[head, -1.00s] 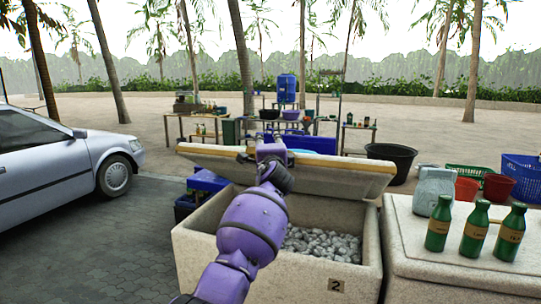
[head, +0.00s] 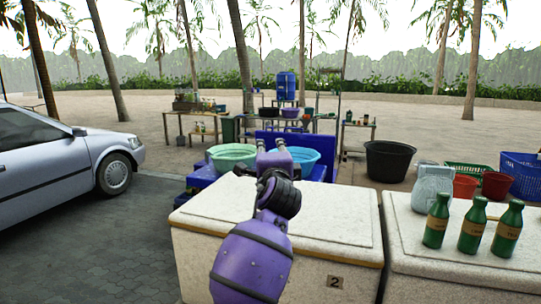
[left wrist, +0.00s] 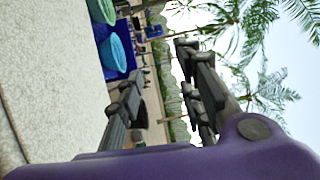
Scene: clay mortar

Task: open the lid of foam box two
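Foam box two (head: 300,280) is a speckled off-white box with a "2" label on its front, at the middle bottom of the head view. Its lid (head: 335,222) lies flat on top, and the inside is hidden. My left gripper (head: 273,146) is over the lid's far part, pointing away from me, with nothing in it. In the left wrist view my left gripper (left wrist: 165,75) has its fingers apart, and the pale lid surface (left wrist: 50,100) is beside them. I cannot tell whether it touches the lid. My right gripper is not in view.
Another foam box (head: 450,265) stands close on the right, with several green bottles (head: 472,228) and a grey container (head: 430,193) on top. Behind are green and cyan basins (head: 232,156) and a black tub (head: 388,161). A silver car (head: 60,160) is at left.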

